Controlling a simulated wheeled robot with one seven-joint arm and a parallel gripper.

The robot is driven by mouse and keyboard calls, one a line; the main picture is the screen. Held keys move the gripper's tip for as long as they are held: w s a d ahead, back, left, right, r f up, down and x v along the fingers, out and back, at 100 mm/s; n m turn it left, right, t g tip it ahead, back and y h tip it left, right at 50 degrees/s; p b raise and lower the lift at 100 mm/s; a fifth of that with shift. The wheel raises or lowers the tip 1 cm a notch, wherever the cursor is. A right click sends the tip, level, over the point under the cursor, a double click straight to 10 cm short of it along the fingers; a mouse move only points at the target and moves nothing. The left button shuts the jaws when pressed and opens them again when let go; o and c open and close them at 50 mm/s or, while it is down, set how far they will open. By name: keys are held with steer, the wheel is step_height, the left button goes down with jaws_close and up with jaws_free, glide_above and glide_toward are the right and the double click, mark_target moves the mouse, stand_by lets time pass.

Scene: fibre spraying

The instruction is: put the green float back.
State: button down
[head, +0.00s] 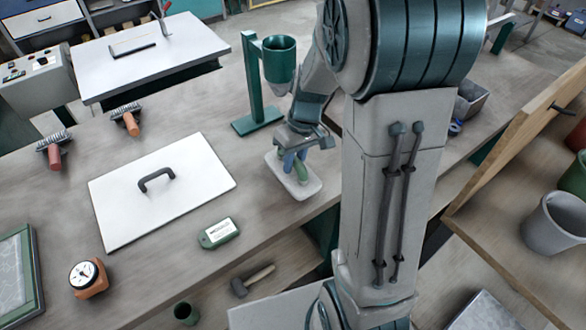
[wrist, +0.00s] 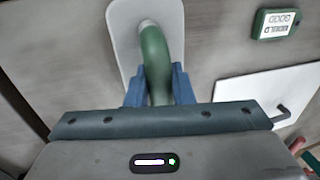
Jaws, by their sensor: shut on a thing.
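The green float has a pale rounded plate (head: 312,187) and a curved green handle (wrist: 153,50). In the head view it is at the front edge of the long workbench (head: 200,100), just left of my arm. My gripper (head: 293,160) is shut on the handle from above, with its blue fingers on either side. The wrist view shows the handle between the fingers (wrist: 158,90), with the plate (wrist: 125,25) beyond. I cannot tell whether the plate touches the bench or hangs just above it.
A green stand with a cup (head: 279,58) rises behind the float. A white board with a black handle (head: 125,205) and a green label tag (head: 218,233) lie to the left. Brushes (head: 128,120) lie further left. A wooden panel (head: 520,125) stands right. Bare bench separates board and stand.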

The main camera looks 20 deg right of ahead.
mark_target(294, 172)
steer(key=shift+f, duration=2)
steer(key=shift+f, duration=0.25)
steer(key=c, duration=1.3)
jaws_free()
steer(key=shift+r, duration=0.1)
steer(key=shift+o, duration=0.2)
steer(key=shift+r, duration=0.1)
step_height(294, 172, up, 11)
steer(key=d, duration=0.2)
steer(key=s+a+r+m+t+h, duration=0.1)
steer(key=s+r+t, duration=0.1)
steer(key=s, duration=0.5)
steer(key=s+a+r+m+t+h, duration=0.1)
steer(key=s+r+m, duration=0.1)
steer(key=s, duration=0.5)
steer(key=shift+a+r+m+t, duration=0.3)
steer(key=shift+a+r+t, duration=0.05)
steer(key=shift+r+t, duration=0.05)
